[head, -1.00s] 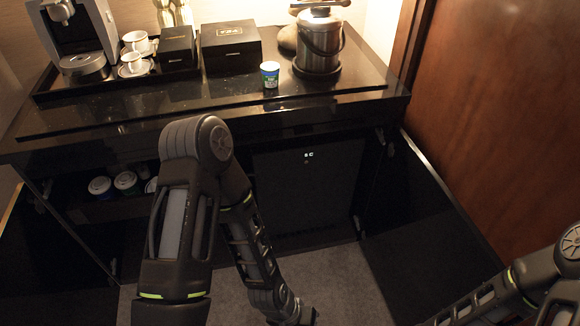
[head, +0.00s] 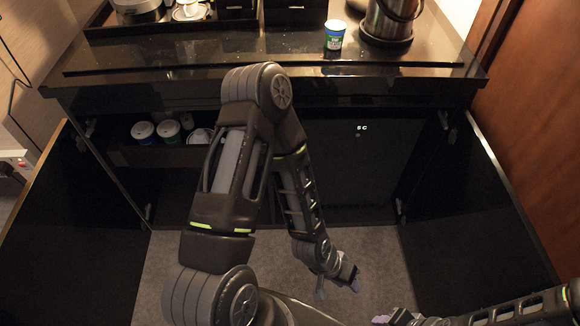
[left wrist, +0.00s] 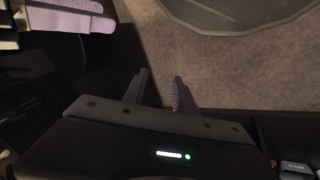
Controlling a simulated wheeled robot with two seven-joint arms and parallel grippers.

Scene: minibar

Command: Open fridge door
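The fridge (head: 350,178) is a dark box with a small lit display, set in the right part of the open cabinet under the counter. Its door looks shut; my left arm hides part of its left side. My left gripper (head: 338,290) is in front of and below the fridge, over the carpet, apart from the door. In the left wrist view its two fingers (left wrist: 160,90) stand apart with nothing between them. My right gripper (head: 382,319) is at the bottom edge, mostly cut off, so its opening cannot be judged.
Cabinet doors stand open at left (head: 75,225) and right (head: 470,215). A shelf or drawer (head: 165,157) with several cups is left of the fridge. The black counter (head: 180,52) above carries a blue-green cup (head: 335,36) and a metal bucket (head: 388,22). Grey carpet (head: 370,250) is clear.

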